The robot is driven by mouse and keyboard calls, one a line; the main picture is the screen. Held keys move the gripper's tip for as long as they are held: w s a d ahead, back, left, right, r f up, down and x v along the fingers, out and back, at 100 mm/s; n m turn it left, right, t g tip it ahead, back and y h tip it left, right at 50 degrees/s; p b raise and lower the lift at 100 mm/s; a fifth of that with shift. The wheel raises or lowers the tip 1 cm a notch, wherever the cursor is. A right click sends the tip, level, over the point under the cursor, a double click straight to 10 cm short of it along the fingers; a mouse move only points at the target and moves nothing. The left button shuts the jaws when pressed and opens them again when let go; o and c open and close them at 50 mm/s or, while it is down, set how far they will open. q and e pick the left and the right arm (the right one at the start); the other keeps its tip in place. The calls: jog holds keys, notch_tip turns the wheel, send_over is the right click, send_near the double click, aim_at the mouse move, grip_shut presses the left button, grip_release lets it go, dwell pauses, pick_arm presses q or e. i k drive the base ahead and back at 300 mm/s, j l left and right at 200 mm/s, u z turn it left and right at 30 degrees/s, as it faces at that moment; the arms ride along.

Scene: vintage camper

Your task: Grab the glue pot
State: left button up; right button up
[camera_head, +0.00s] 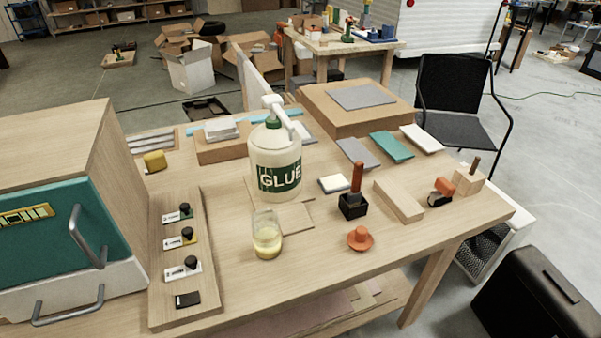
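A large cream glue container (278,168) with a dark green label reading "GLUE" stands upright near the middle of the wooden workbench (225,290). It has a green collar and a white pump top. In front of it stands a small clear glass pot (267,236) with pale yellow contents. I cannot tell for certain which of the two is the glue pot. Neither of my grippers shows in the head view.
A wooden cabinet with a teal front (70,235) and a knob board (180,260) stand at left. A red-handled tool in a black holder (353,202), an orange knob-shaped piece (360,238) and a wood block (398,200) lie right. Bare bench lies front centre.

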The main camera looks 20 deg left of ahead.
aim_at(265, 223)
jog(key=k+l, duration=0.3)
jog(key=l, duration=0.2)
jog(key=k+l+u, duration=0.1)
jog(key=k+l, duration=0.15)
jog(key=l, duration=0.2)
jog(key=k+l, duration=0.3)
jog(key=l, duration=0.2)
